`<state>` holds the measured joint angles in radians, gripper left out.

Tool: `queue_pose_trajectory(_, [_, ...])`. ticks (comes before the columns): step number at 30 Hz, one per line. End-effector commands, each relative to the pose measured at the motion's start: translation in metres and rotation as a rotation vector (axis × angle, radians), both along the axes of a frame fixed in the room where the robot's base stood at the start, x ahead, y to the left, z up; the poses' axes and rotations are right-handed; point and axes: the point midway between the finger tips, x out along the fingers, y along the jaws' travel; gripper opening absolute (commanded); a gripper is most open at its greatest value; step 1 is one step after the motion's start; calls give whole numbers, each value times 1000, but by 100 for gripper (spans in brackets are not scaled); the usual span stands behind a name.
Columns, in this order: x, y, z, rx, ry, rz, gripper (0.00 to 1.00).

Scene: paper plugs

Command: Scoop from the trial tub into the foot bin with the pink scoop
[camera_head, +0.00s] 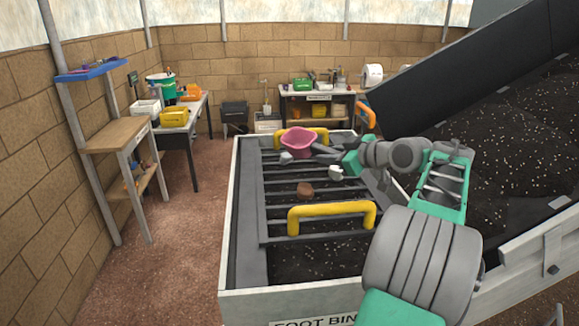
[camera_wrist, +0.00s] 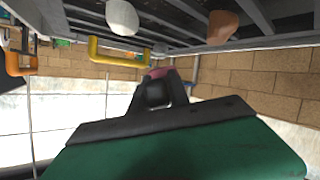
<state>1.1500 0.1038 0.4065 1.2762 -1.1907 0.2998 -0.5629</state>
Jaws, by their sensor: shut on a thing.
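The pink scoop (camera_head: 298,143) is in my gripper (camera_head: 338,156), which is shut on its dark handle. It is held above the far part of the foot bin (camera_head: 228,240). The contents of its bowl are not clear. In the wrist view my gripper (camera_wrist: 155,92) shows dark fingers, with a sliver of the pink scoop (camera_wrist: 160,73) beyond them. The foot bin has pale walls, a dark grate on top and dark speckled material inside. I cannot tell which container is the trial tub.
A brown lump (camera_head: 305,190) and pale lumps (camera_head: 336,173) lie on the grate. Yellow handles (camera_head: 331,211) rise from it. A dark sloping panel (camera_head: 470,75) and dark speckled material (camera_head: 525,160) are at right. Benches with tubs stand behind. Floor at left is clear.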

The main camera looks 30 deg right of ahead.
Motion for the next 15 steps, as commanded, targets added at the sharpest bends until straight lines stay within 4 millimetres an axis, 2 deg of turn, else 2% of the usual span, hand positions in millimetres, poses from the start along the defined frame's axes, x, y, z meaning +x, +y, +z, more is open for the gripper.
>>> queue_pose_trajectory(5, [0, 1, 0, 31, 5, 0, 0])
queue_pose_trajectory(10, [-2, 5, -10, 310, 77, -1, 0])
queue_pose_trajectory(15, [-2, 7, -9, 316, 77, -1, 0])
